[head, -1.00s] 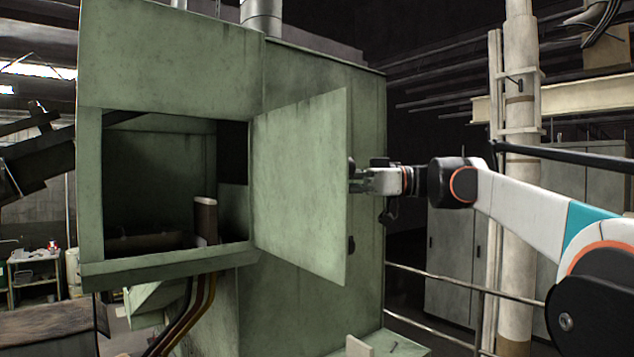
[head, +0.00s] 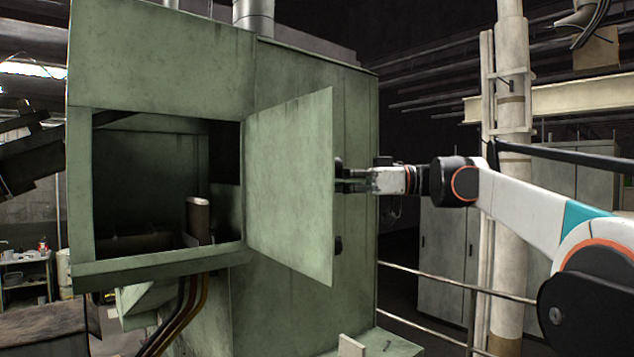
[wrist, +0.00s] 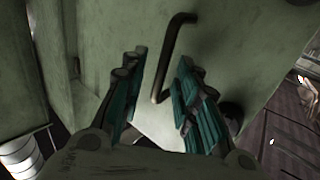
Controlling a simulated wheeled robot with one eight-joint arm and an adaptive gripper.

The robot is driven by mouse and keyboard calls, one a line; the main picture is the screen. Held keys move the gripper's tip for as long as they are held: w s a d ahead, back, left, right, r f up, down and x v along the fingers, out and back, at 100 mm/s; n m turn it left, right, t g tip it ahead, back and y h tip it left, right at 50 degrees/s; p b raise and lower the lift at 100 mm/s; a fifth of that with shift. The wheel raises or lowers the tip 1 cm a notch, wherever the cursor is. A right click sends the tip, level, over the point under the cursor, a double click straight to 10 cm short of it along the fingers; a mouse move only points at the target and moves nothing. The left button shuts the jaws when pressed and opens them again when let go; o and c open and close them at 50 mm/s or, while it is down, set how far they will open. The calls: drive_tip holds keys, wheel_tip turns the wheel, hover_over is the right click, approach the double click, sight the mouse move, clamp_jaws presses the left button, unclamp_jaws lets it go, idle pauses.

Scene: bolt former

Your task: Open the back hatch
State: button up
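The back hatch (head: 290,190) is a flat pale green door, swung open on the right side of the machine's square opening (head: 165,185). Its hinge side is at the opening's right edge. My gripper (head: 350,181) is at the door's free edge, with its fingertips partly hidden behind the door. In the wrist view, my gripper's teal-padded fingers (wrist: 158,92) are spread apart. A dark bent bar handle (wrist: 170,55) on a green surface shows between and beyond them. Gaps show beside the handle, so the fingers do not look closed on it.
The green machine body (head: 345,130) stands close behind the door. A metal railing (head: 450,284) runs low on the right, by a pale column (head: 512,190). Hoses (head: 190,310) hang below the opening. A small ledge (head: 400,345) sticks out at the machine's lower right.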

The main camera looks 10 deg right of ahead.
drive_tip(key=v, duration=1)
